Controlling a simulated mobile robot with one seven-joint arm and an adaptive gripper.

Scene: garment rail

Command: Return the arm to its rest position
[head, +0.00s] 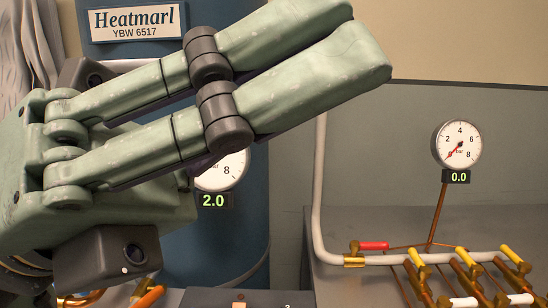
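My gripper (355,38) fills the upper left of the head view, pointing up and to the right. It has two long pale green fingers with dark grey joints. The fingers lie side by side along their outer parts, with no gap showing between them and nothing seen held. A narrow gap shows nearer the base. A small dark camera box (107,258) sits on the underside of my gripper. The rest of my arm is mostly out of view at the left.
A blue tank (255,215) labelled Heatmarl stands behind my gripper, its gauge reading 2.0 partly covered. At right, a gauge (457,145) reads 0.0 above a pipe manifold (400,258) with red and yellow handles. Grey cloth (25,50) hangs at upper left.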

